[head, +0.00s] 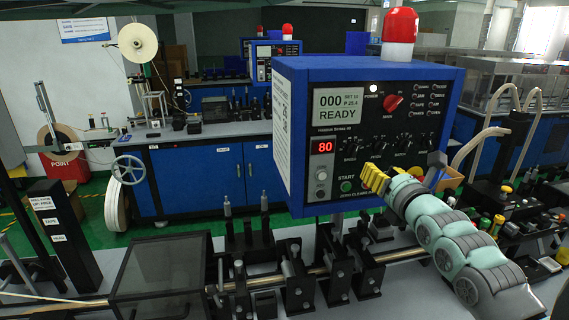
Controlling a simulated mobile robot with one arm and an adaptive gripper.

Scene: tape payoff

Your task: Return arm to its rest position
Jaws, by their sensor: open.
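My arm comes in from the lower right, with pale green and grey links, and reaches up to the front of a blue control box (330,130). My gripper (408,172) is at the arm's end, beside the lower right part of the box's panel. It is open, with a yellow finger on its left and a dark finger on its right. I see nothing held in it. The gripper covers part of the panel's lower right; I cannot tell whether it touches the panel.
A red beacon (400,25) tops the box. Below, black fixtures (300,280) line a brass rod on the grey bench. A dark clear-lidded box (160,270) stands left of them. Bottles and hoses crowd the right. A blue cabinet (200,175) with a tape reel (137,42) stands behind.

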